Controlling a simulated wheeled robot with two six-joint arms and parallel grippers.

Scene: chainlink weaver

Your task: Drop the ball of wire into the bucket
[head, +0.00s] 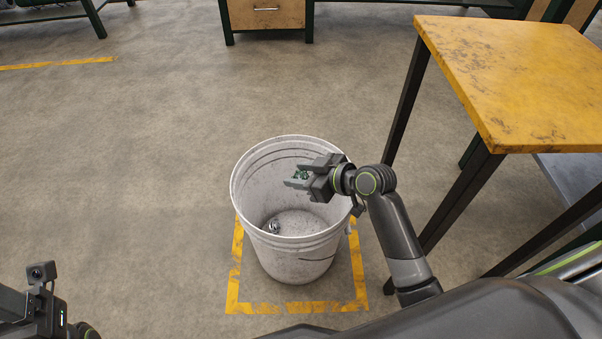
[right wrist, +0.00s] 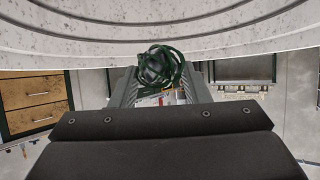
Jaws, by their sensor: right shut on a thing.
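The white bucket (head: 290,262) stands upright on the floor and is scuffed inside. My right gripper (head: 298,178) reaches over the bucket's right rim and is above its opening. It is shut on the ball of wire (head: 301,175), a small dark green tangle. In the right wrist view the green ball of wire (right wrist: 160,67) sits between the two fingers (right wrist: 160,80), with the bucket's pale wall (right wrist: 160,25) close by. A small silvery object (head: 272,226) lies at the bottom of the bucket. Part of my left arm shows at the lower left, but its fingers do not.
A yellow-topped table (head: 520,80) with dark legs stands on the right, close to my right arm. Yellow tape (head: 290,307) marks a square on the floor around the bucket. A drawer cabinet (head: 265,12) stands at the back. The floor left of the bucket is clear.

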